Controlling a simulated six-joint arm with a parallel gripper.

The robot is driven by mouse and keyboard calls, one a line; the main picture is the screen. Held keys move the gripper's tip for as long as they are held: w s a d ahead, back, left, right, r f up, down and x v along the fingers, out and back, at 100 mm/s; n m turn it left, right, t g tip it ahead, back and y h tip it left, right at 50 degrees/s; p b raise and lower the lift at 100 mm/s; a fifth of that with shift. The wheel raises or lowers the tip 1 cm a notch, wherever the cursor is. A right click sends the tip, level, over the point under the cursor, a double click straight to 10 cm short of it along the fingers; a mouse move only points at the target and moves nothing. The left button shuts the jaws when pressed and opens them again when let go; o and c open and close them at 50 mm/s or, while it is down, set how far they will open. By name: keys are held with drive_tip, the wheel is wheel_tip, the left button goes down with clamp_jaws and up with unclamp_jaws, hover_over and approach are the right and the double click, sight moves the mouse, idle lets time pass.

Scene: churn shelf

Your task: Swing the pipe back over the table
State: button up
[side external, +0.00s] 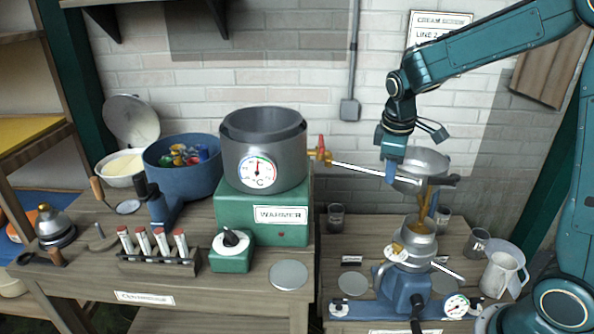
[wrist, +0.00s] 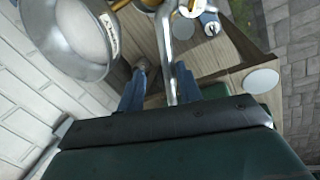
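The pipe (side external: 358,171) is a thin silver tube running right from the brass tap (side external: 320,155) on the grey warmer pot (side external: 262,150). It reaches out over the right-hand table, toward a metal bowl (side external: 425,162) above the separator (side external: 411,245). My gripper (side external: 390,178) points down at the pipe near its outer end. In the wrist view, the pipe (wrist: 165,60) passes between my two blue fingers (wrist: 160,85). A gap shows on its left side; it lies close to the right finger. Whether that finger touches it is unclear.
The metal bowl (wrist: 78,38) is close to my gripper's left in the wrist view. Glasses (side external: 337,216) and a white jug (side external: 503,270) stand on the right table. The left table holds a blue tub (side external: 183,178) and a rack of tubes (side external: 157,262).

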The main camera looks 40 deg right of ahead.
drive_tip(key=w+d+n+t+y, duration=0.1)
drive_tip(key=w+d+n, duration=0.6)
drive_tip(key=d+n, duration=0.1)
drive_tip(key=s+v, duration=0.1)
drive_tip(key=v, duration=1.3)
drive_tip(key=s+a+m+t, duration=0.2)
drive_tip(key=s+a+m, duration=0.4)
drive_tip(key=s+a, duration=0.45)
drive_tip(key=s+a+f+m, duration=0.2)
drive_tip(key=s+a+m, duration=0.1)
drive_tip(key=s, duration=0.3)
drive_tip(key=s+a+f+m+t+y, duration=0.1)
drive_tip(key=s+a+f+m, duration=0.2)
drive_tip(key=s, duration=0.3)
drive_tip(key=shift+a+m+y, duration=0.3)
drive_tip(key=shift+a+m, duration=0.1)
drive_tip(key=shift+f, duration=0.1)
drive_tip(key=shift+c, duration=0.4)
